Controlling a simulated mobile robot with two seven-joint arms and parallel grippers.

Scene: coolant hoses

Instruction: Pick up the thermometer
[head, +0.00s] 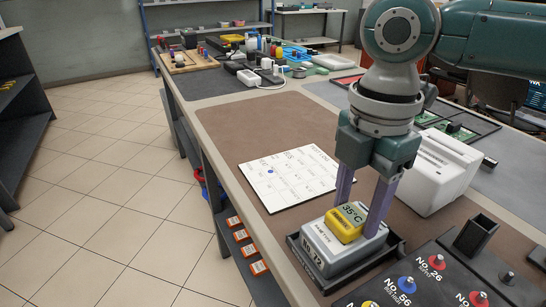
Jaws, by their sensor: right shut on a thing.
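The thermometer (346,225) is a small yellow device with a display reading 35°C. It is over the top of a grey block (334,255) marked No. 72. I cannot tell whether it touches the block. My right gripper (358,214) points down from above, its two purple fingers on either side of the thermometer, shut on it. The block is in a dark, shallow tray (398,244). My left gripper is not in view.
A white printed sheet (290,176) lies left of the gripper. A white boxy device (440,170) stands to the right. A dark panel with coloured numbered knobs (437,262) is at the front right. Small bottles and boxes crowd the far end. Brown mat (235,125) is clear beyond the sheet.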

